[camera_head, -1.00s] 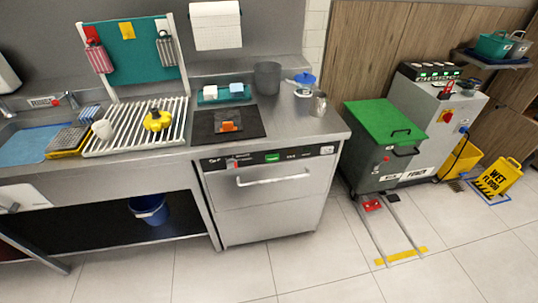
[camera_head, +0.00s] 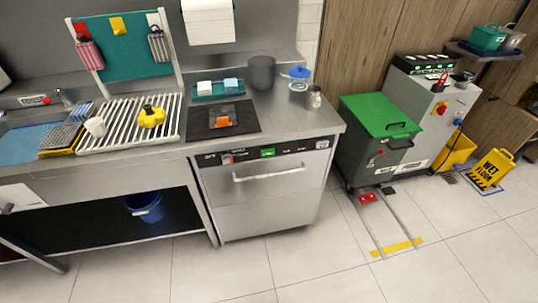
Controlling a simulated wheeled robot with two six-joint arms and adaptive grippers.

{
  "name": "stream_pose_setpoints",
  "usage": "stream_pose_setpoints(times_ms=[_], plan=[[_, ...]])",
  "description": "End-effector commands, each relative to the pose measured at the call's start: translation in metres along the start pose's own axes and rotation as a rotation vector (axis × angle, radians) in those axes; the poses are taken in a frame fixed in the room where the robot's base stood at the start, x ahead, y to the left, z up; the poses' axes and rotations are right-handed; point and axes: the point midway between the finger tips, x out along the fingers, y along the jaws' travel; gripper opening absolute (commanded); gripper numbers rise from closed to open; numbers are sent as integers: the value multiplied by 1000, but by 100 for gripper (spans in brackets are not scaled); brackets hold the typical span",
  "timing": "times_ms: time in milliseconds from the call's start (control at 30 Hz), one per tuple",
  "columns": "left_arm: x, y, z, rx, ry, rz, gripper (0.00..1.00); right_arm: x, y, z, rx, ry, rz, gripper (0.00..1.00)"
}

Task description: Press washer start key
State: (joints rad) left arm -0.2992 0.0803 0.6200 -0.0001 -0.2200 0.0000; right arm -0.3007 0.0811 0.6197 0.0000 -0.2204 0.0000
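The washer (camera_head: 265,203) is a steel under-counter machine with a shut front door and a long horizontal handle (camera_head: 269,175). A dark control strip runs along its top edge. A green key or display (camera_head: 268,153) sits near the middle of the strip. A small red key (camera_head: 227,159) sits toward its left end, and a pale label (camera_head: 322,144) at its right end. The markings are too small to read, so I cannot tell which is the start key. Neither of my grippers is in view.
A green-lidded bin (camera_head: 380,115) stands right of the washer. The floor in front (camera_head: 250,270) is clear. A wet-floor sign (camera_head: 493,170) stands far right.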

Motion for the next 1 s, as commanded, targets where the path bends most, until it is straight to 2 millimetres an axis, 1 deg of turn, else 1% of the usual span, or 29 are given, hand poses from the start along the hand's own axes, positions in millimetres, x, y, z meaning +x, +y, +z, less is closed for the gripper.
stream_pose_setpoints(times_ms=[33,300,400,1000], plan=[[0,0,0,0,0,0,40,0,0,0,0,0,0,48],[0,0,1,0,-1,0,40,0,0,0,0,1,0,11],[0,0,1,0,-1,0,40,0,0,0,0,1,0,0],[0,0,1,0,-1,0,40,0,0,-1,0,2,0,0]])
